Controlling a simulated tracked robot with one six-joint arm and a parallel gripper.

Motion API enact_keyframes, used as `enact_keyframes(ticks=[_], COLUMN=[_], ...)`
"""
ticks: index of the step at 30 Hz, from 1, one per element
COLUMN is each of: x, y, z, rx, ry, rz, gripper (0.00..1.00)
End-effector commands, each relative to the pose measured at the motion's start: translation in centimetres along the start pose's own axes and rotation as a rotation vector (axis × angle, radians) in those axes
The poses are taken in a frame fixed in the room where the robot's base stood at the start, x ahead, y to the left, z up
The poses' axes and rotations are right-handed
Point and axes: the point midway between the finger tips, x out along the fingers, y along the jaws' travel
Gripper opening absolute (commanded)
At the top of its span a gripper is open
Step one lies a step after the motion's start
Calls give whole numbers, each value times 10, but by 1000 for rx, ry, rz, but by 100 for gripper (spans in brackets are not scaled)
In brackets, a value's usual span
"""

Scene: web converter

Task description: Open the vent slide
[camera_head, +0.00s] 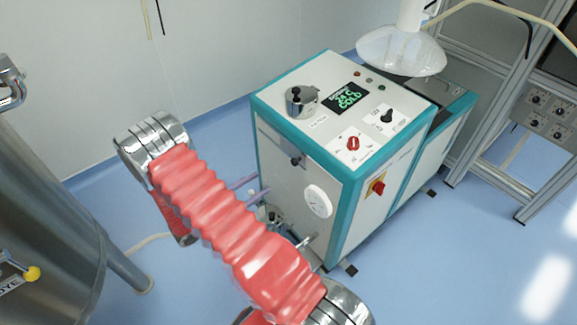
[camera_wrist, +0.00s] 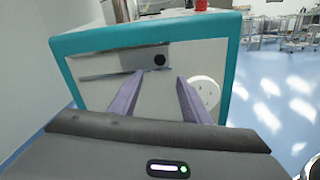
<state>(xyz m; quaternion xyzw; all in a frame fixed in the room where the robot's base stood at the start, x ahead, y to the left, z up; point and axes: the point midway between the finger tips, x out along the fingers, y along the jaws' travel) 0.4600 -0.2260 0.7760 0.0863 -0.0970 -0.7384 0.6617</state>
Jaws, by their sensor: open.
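The vent slide (camera_wrist: 112,63) is a grey metal plate on the front panel of the teal-edged white machine (camera_head: 330,110). Its black knob (camera_wrist: 160,60) sits at the plate's right end in the wrist view; the knob also shows in the head view (camera_head: 296,161). My gripper (camera_wrist: 161,77) has two purple fingers, open and empty. In the wrist view the fingers point at the panel, with their tips just below the knob and to either side of it. In the head view my gripper (camera_head: 264,184) stands left of the knob, apart from it. Whether the vent is uncovered is hard to tell.
A round white dial (camera_head: 318,201) is on the same panel, right of my fingers. A metal pot (camera_head: 301,100), red knob (camera_head: 353,143) and display (camera_head: 345,98) are on top. A steel tank (camera_head: 45,200) stands left. Blue floor (camera_head: 440,270) is free at right.

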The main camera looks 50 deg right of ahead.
Motion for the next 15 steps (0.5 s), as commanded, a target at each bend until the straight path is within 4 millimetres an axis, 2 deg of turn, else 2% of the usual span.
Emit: enact_keyframes(ticks=[8,15], x=[3,26], y=[0,-1], z=[0,1], rx=[1,1], ry=[0,-1], rz=[-2,-5], gripper=[43,43])
